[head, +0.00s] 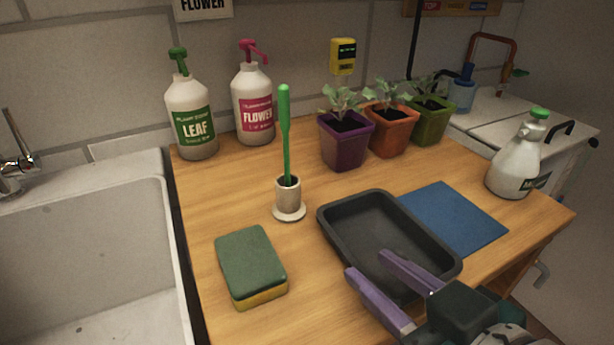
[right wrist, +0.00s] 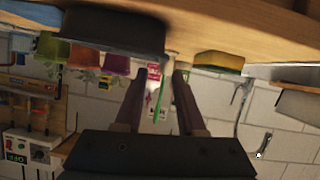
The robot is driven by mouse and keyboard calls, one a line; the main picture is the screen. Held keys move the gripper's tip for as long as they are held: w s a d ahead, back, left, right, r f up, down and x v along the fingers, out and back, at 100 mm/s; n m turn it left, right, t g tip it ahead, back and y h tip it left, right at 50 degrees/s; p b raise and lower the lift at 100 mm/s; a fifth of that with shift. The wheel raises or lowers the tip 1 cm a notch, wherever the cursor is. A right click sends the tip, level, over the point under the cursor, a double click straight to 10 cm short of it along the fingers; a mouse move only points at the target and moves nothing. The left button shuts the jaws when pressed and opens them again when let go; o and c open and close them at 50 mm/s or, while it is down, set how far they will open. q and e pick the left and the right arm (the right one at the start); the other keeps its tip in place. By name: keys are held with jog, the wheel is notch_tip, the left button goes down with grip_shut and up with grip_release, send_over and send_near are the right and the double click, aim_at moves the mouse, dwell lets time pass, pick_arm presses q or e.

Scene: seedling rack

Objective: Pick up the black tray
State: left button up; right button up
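The black tray (head: 372,228) lies empty on the wooden worktop near its front edge. It also shows at the top of the upside-down right wrist view (right wrist: 115,32). My right gripper (head: 366,262) has purple fingers and reaches in from the lower right of the head view. Its fingers are apart with nothing held between them. In the head view one finger overlaps the tray's inside and the other lies over its near left side; I cannot tell whether they touch it. The gripper also shows in the right wrist view (right wrist: 167,76). My left gripper is not in view.
A blue mat (head: 458,217) lies right of the tray. A green sponge (head: 250,262) and a green brush in a holder (head: 289,199) stand to its left. Potted seedlings (head: 346,142) are behind. A white spray bottle (head: 515,165) stands at the right; a sink (head: 85,250) is at the left.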

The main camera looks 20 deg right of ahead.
aim_at(348, 251)
jog(key=x, duration=0.8)
jog(key=shift+s+f, duration=0.1)
grip_shut()
dwell(1.3)
